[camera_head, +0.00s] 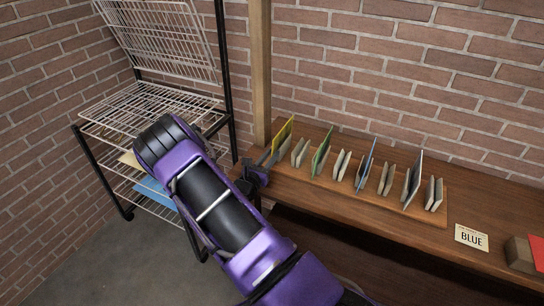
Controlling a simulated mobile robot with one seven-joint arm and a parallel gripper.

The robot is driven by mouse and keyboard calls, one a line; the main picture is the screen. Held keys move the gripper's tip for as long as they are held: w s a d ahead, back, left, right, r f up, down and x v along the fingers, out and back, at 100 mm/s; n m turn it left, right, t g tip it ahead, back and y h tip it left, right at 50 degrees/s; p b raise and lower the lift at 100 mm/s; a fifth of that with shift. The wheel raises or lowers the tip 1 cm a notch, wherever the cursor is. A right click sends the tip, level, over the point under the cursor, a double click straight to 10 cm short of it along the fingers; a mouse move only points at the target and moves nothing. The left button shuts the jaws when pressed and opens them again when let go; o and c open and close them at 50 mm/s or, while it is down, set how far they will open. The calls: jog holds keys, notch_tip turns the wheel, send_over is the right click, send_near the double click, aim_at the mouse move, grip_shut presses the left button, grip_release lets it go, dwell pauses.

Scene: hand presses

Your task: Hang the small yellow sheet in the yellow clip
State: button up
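My purple and black arm crosses the picture, with my gripper (262,167) at the left end of a wooden shelf. Its fingers are small and partly hidden, so I cannot tell whether they are open or shut. An upright yellow sheet or plate (283,134) stands just right of and behind the gripper; I cannot tell whether they touch. A pale yellow sheet (130,160) lies on a lower shelf of the wire rack (100,124), partly behind my arm. I cannot make out a yellow clip for certain.
Green (321,151), blue (366,166) and grey-blue (413,181) plates stand among pale upright plates on the wooden shelf (355,203). A blue sheet (157,192) lies on the rack. A wooden post (260,70) rises behind.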

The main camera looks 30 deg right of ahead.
jog(key=shift+w+d, duration=0.15)
jog(key=shift+d, duration=0.15)
grip_shut()
jog(key=shift+r, duration=0.1)
notch_tip(320, 180, up, 7)
jog(key=p, duration=0.5)
jog(key=shift+r, duration=0.15)
jog(key=shift+a, duration=0.1)
